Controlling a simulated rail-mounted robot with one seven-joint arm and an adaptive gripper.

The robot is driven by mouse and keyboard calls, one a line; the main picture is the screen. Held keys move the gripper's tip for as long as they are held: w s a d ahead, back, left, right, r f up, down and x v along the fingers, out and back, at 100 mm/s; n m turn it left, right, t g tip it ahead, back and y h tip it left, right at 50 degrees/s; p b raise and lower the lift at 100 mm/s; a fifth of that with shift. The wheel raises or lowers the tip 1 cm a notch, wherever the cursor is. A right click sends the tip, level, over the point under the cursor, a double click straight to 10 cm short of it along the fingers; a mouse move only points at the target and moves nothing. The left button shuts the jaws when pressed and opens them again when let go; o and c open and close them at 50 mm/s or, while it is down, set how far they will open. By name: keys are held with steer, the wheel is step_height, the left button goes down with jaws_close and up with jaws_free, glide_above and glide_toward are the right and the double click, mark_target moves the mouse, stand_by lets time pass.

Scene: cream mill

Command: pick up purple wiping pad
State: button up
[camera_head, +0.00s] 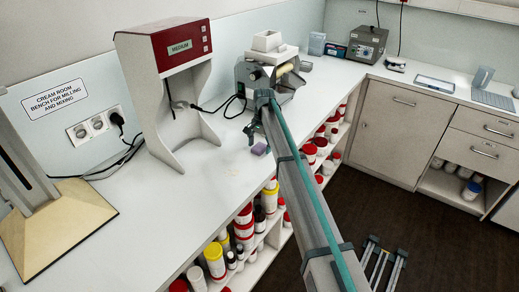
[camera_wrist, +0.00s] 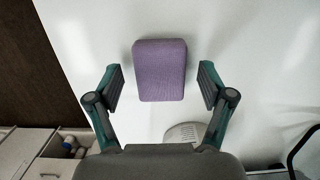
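The purple wiping pad (camera_wrist: 160,70) lies flat on the white bench in the wrist view, a small block with rounded corners. My gripper (camera_wrist: 161,86) is open, with one finger to the left of the pad and one to the right. There is a clear gap on both sides, and the fingers do not appear to touch it. In the head view the pad (camera_head: 259,149) is a small purple patch near the bench's front edge, just left of my arm. My gripper (camera_head: 251,131) shows there close to the pad, partly hidden by the arm.
A red and white mixer stand (camera_head: 170,50) is left of my gripper. A cream mill (camera_head: 262,75) stands behind it. Tubs (camera_head: 244,222) fill shelves below the bench edge. The bench (camera_head: 165,215) in front of the mixer stand is clear.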

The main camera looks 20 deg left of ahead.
steer(key=c, duration=0.8)
steer(key=shift+r, duration=0.15)
steer(key=shift+c, duration=0.3)
steer(key=shift+r, duration=0.5)
steer(key=s+d+r+b, duration=0.5)
steer(key=s+d+r, duration=0.2)
steer(key=s+r, duration=0.4)
steer(key=shift+s+d+r, duration=0.15)
steer(key=shift+s+r, duration=0.25)
steer(key=shift+s, duration=0.1)
steer(key=shift+o, duration=1)
steer(key=c, duration=0.3)
steer(key=shift+r, duration=0.1)
steer(key=shift+c, duration=0.2)
